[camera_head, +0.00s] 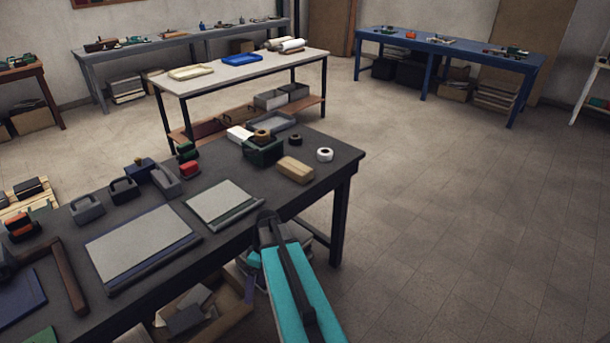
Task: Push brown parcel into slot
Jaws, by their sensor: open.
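A small tan-brown box, which looks like the brown parcel (295,169), lies flat on the dark workbench (330,156) near its far right end. I cannot make out a slot in this view. My teal and dark arm rises from the bottom of the picture, its visible far end in front of the bench's near edge, below the parcel and apart from it in the picture. I see no gripper fingers.
A dark green bin (265,154) with tape rolls stands just behind the parcel; a white roll (324,154) lies to its right. Two grey boards (142,245) (222,200) and several tools cover the bench's left part. The floor (460,230) at right is clear.

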